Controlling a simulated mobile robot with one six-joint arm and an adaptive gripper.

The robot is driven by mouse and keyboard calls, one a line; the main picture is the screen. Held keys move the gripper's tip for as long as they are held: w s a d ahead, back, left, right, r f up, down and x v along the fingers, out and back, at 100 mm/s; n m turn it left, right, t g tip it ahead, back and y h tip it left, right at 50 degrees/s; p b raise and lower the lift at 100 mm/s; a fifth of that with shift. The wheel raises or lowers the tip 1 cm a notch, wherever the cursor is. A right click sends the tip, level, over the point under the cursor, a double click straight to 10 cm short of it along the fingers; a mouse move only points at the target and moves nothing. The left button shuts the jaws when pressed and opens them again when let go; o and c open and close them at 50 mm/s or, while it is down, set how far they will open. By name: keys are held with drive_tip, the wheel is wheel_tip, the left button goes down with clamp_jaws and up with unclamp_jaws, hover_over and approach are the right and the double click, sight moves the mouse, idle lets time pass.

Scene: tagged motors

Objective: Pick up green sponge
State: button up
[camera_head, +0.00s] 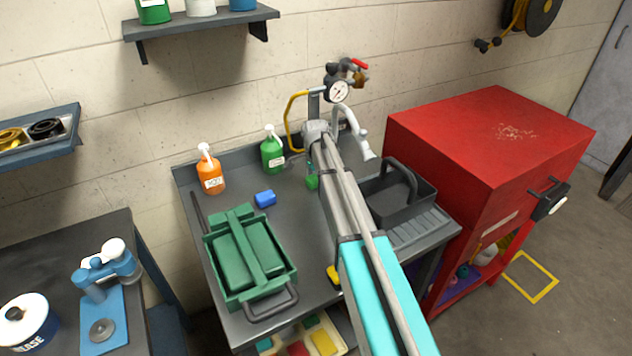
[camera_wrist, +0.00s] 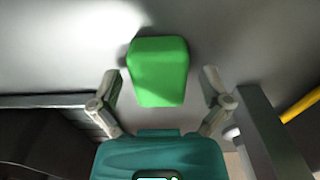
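The green sponge (camera_wrist: 158,72) is a bright green rounded block lying on the grey table, seen from above in the wrist view. My gripper (camera_wrist: 161,80) is open, with one finger to the left and one to the right of the sponge. Gaps show between both fingers and the sponge, and nothing is held. In the head view a small part of the green sponge (camera_head: 312,182) shows just left of my arm. My arm hides the rest of it, and the fingers cannot be made out there.
A blue block (camera_head: 265,198) and orange (camera_head: 211,174) and green (camera_head: 272,154) spray bottles stand to the left. A dark tray (camera_head: 428,207) sits right of my arm, a green toolbox (camera_head: 276,288) front left. A gauge with hoses (camera_head: 338,91) rises behind. Bare table lies around the blue block.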

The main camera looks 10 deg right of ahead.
drive_tip(key=c, duration=0.7)
drive_tip(key=shift+c, duration=0.2)
drive_tip(key=shift+r, duration=0.15)
wheel_tip(320, 180, up, 3)
drive_tip(key=p, duration=0.3)
drive_tip(key=shift+f, duration=0.2)
drive_tip(key=s+d+r+p, duration=0.1)
drive_tip(key=s+r+p, duration=0.9)
drive_tip(key=s, duration=0.4)
